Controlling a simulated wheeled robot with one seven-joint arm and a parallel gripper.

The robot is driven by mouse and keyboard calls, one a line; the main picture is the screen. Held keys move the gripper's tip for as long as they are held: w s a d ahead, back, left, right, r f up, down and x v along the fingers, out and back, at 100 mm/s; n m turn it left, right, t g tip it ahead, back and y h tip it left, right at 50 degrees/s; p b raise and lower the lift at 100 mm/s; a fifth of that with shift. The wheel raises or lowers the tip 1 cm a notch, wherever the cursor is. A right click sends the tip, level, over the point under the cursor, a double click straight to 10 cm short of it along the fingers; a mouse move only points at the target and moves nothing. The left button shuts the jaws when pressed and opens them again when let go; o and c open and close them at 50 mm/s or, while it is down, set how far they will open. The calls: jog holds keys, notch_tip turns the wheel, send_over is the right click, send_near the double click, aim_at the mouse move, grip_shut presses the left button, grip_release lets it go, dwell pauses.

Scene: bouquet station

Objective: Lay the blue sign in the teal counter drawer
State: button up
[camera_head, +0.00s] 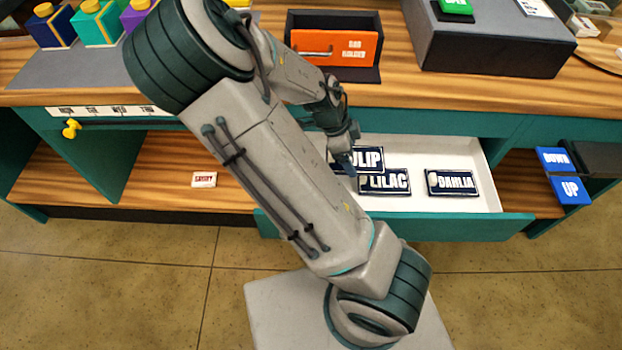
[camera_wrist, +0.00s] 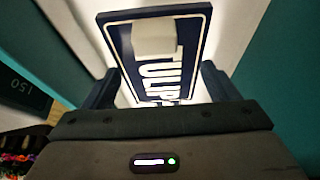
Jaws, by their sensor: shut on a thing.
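The blue sign, a dark navy plate with a white border and the word TULIP, shows in the head view (camera_head: 366,158) and fills the middle of the wrist view (camera_wrist: 150,75). My gripper (camera_head: 343,165) is shut on it; the fingers stand on both sides of the sign in the wrist view (camera_wrist: 163,88). A pale block sits on the sign's face. The teal counter drawer (camera_head: 470,228) is pulled open, with a white inside. The TULIP sign is over its left part, overlapping the LILAC sign in the head view. I cannot tell whether it touches anything below.
In the drawer lie a LILAC sign (camera_head: 388,184) and a DAHLIA sign (camera_head: 450,183). Bare drawer floor shows around DAHLIA. Blue DOWN and UP switches (camera_head: 563,175) are at the right.

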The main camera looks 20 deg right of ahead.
jog(key=w+a+f, duration=0.1)
jog(key=a+f, duration=0.1)
jog(key=a, duration=0.1)
jog(key=w+a+f, duration=0.1)
jog(key=a+f, duration=0.1)
jog(key=a, duration=0.1)
jog(key=w+a+f, duration=0.1)
jog(key=a+f, duration=0.1)
jog(key=a, duration=0.2)
jog(key=shift+w+f, duration=0.1)
jog(key=shift+w, duration=0.25)
jog(key=shift+f+b, duration=0.3)
jog(key=shift+f, duration=1.7)
jog(key=shift+f, duration=0.1)
jog(key=o, duration=1)
jog(key=shift+o, duration=0.2)
jog(key=p+v, duration=0.2)
jog(key=v, duration=1)
jog(key=s+d+r+n+t+y, duration=0.2)
jog(key=s+r+n, duration=0.6)
jog(key=r+n, duration=0.2)
jog(key=s+d+r+n+t+y, duration=0.2)
jog(key=s+d+r+n, duration=0.1)
jog(key=s+r+n, duration=0.5)
jog(key=shift+s+r+n, duration=0.2)
jog(key=shift+r+n, duration=0.7)
jog(key=shift+n, duration=0.8)
